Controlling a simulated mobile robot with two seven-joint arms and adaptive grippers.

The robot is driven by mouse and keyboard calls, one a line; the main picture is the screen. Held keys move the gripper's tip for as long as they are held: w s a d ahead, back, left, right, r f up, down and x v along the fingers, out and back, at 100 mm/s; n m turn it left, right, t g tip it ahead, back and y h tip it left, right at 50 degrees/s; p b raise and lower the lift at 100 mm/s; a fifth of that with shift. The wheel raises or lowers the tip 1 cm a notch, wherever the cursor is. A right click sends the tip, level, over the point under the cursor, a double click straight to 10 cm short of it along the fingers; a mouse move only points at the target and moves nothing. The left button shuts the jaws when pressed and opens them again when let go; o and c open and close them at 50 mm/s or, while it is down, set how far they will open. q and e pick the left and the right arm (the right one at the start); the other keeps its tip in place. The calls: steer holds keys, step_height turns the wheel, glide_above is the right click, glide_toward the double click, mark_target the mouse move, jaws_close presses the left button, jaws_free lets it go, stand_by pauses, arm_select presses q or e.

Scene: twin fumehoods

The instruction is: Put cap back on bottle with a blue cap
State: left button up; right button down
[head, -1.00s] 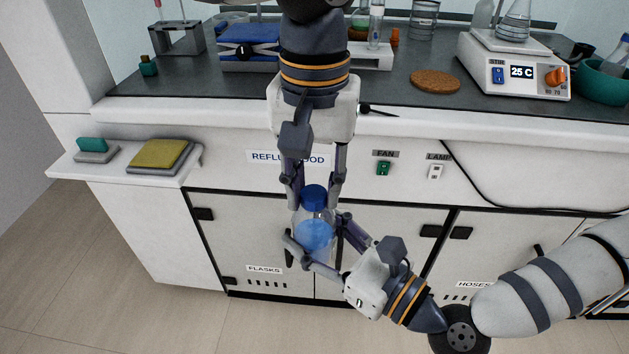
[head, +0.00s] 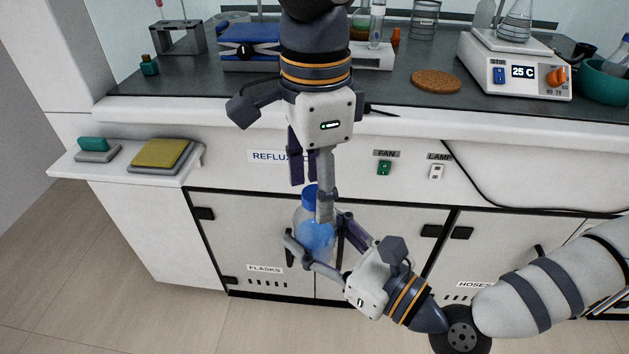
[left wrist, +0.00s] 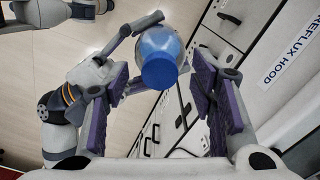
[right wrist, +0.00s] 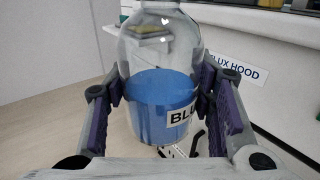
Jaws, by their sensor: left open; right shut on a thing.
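The bottle (head: 307,236) is clear, holds blue liquid and stands about upright in front of the cabinet doors. In the right wrist view the bottle (right wrist: 160,105) shows part of a label reading "BLU"; its top is cut off. The blue cap (head: 310,192) sits at the bottle's mouth; how tightly cannot be told. My right gripper (head: 314,232) is shut on the bottle's body. In the left wrist view the cap (left wrist: 159,73) lies between and beyond the open fingers, with a gap on each side.
The bench (head: 390,88) is behind the arms, with a hotplate (head: 515,68) reading 25 C, a cork ring (head: 435,81) and a blue jack stand (head: 248,48). A side shelf (head: 115,168) holds a yellow pad (head: 160,153). Cabinet doors (head: 385,240) are close behind the bottle; open floor lies in front.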

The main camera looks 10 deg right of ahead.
arm_select(q)
step_height(320, 180, up, 12)
stand_by(0.3)
steer(key=shift+f, duration=0.15)
